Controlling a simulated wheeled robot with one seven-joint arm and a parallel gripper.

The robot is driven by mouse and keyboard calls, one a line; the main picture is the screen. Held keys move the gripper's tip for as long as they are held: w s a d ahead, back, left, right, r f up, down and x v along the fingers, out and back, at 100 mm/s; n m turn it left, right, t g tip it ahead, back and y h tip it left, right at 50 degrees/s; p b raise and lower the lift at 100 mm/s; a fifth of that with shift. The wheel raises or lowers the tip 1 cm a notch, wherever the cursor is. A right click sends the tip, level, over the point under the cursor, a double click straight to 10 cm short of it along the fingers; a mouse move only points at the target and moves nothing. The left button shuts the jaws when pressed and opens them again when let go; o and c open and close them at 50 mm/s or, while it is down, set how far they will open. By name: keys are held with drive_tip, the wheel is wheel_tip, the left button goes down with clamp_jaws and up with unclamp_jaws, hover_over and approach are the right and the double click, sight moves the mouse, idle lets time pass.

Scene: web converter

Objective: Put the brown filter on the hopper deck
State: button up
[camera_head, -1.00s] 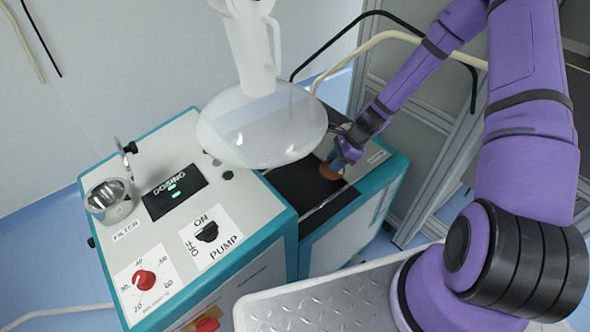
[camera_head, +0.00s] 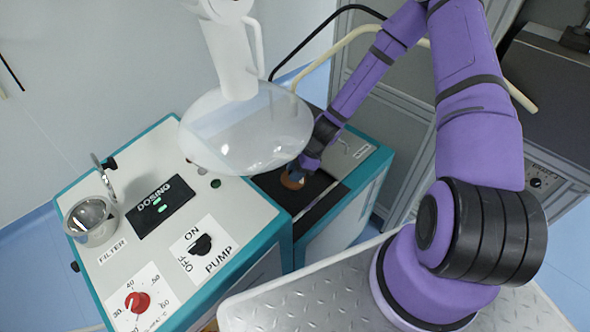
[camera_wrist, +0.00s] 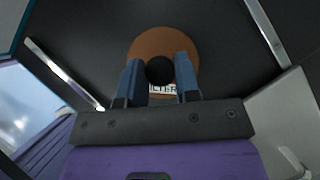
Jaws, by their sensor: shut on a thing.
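The brown filter (camera_head: 291,181) is a round brown disc at the dark, metal-railed top (camera_head: 319,204) of the teal-edged unit. I take this dark top to be the hopper deck. In the wrist view the filter (camera_wrist: 150,38) has a black knob and a partly hidden label, "FILTER". My gripper (camera_head: 299,168) is shut on the filter, with its blue fingers on either side of the knob in the wrist view (camera_wrist: 159,74). I cannot tell whether the disc touches the dark surface or is slightly above it.
The dosing panel (camera_head: 165,208), with a metal cup (camera_head: 91,220), stands to the left. A black hose (camera_head: 298,52) and a cream hose (camera_head: 318,62) run behind the arm.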

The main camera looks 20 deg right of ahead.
drive_tip(key=o, duration=0.9)
drive_tip(key=shift+f, duration=0.1)
drive_tip(key=shift+o, duration=0.2)
